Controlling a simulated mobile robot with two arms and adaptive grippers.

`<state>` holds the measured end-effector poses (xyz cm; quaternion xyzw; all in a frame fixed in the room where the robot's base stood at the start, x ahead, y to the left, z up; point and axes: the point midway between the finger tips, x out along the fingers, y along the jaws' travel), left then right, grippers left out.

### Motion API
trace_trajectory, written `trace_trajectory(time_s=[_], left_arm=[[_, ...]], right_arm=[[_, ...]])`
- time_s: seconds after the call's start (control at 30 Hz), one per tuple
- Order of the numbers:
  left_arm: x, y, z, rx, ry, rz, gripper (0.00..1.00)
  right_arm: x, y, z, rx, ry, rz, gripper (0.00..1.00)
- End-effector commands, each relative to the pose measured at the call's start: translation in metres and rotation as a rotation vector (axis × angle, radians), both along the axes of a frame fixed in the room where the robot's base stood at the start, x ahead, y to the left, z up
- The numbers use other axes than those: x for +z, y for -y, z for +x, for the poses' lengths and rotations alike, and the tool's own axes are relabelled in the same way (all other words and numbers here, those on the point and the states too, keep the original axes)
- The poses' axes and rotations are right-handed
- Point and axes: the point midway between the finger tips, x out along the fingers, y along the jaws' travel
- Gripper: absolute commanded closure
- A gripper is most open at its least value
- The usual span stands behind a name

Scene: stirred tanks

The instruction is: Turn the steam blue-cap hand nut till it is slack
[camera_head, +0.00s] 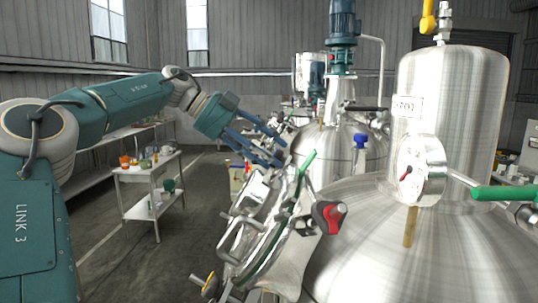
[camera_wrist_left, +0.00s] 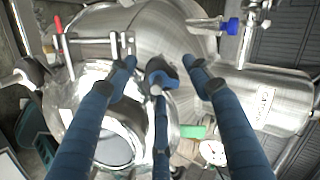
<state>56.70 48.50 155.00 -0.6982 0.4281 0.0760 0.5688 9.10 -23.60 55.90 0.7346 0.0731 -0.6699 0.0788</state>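My left gripper (camera_head: 280,152) reaches in from the left, its blue fingers spread beside the manway of the near steel tank. In the left wrist view the left gripper (camera_wrist_left: 162,68) has its outer fingers well apart, with a third finger between them and nothing clearly held. A blue cap (camera_head: 360,140) stands on a short metal stem over the tank top, right of the fingers in the head view. A blue-capped part (camera_wrist_left: 228,27) shows at the upper right in the left wrist view, clear of the fingers. I cannot tell which is the steam nut. My right gripper is not in view.
The pressure gauge (camera_head: 419,171), green handle (camera_head: 505,193) and red knob (camera_head: 330,217) stand out from the near tank. A steel cylinder (camera_head: 452,110) rises behind the gauge.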

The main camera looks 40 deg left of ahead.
Motion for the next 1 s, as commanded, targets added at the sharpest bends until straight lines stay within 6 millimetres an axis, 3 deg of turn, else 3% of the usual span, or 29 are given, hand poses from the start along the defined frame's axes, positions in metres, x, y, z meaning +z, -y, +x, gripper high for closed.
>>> trace_trajectory(time_s=[0.37,0.8,1.0], left_arm=[[0.003,-0.003,-0.004,-0.001,-0.002,0.000,0.45],[0.054,-0.048,-0.056,0.003,0.001,0.002,0.45],[0.067,-0.059,-0.070,0.001,-0.002,0.001,0.45]], right_arm=[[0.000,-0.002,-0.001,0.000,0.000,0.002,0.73],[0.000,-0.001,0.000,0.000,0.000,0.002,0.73],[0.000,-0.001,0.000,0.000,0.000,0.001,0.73]])
